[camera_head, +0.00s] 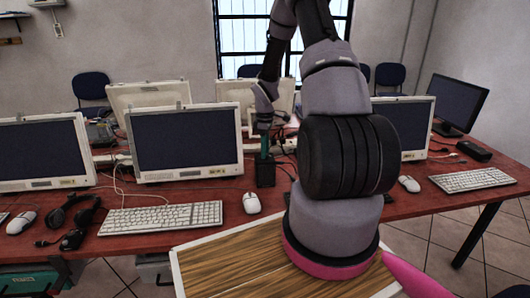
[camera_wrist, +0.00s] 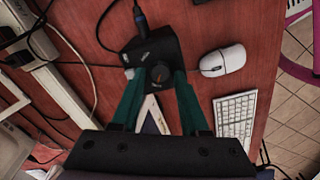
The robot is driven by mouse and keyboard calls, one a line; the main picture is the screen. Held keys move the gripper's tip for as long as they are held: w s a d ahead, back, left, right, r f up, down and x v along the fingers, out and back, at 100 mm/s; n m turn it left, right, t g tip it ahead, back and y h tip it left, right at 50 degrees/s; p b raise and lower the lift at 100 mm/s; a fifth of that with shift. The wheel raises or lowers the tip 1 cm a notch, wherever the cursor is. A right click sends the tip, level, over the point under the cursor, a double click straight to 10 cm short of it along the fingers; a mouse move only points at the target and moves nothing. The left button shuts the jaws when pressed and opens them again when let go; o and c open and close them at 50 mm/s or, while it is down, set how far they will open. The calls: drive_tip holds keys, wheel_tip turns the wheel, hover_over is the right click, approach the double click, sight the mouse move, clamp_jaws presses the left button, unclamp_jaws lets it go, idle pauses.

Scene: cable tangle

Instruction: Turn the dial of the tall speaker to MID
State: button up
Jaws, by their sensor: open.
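The tall speaker is a black box (camera_wrist: 150,50) in the upper middle of the wrist view, with a cable plugged into its far end. Its round dark dial (camera_wrist: 160,75) lies between my teal fingertips. The labels around the dial are too small to read. My gripper (camera_wrist: 163,74) is open, with one finger on each side of the dial; I cannot tell whether either touches it. In the head view the black speaker (camera_head: 265,174) stands on the red table, and my gripper (camera_head: 264,146) points down at its top.
A white mouse (camera_wrist: 222,60) and keyboard (camera_wrist: 235,118) lie beside the speaker in the wrist view. A white power strip (camera_wrist: 62,85) and loose cables lie on the other side. In the head view, a monitor (camera_head: 186,138) stands left of the speaker.

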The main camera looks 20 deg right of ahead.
drive_tip(key=shift+f, duration=0.55)
clamp_jaws()
drive_tip(key=shift+m, duration=0.3)
drive_tip(key=m, duration=1.1)
drive_tip(key=shift+m, duration=0.3)
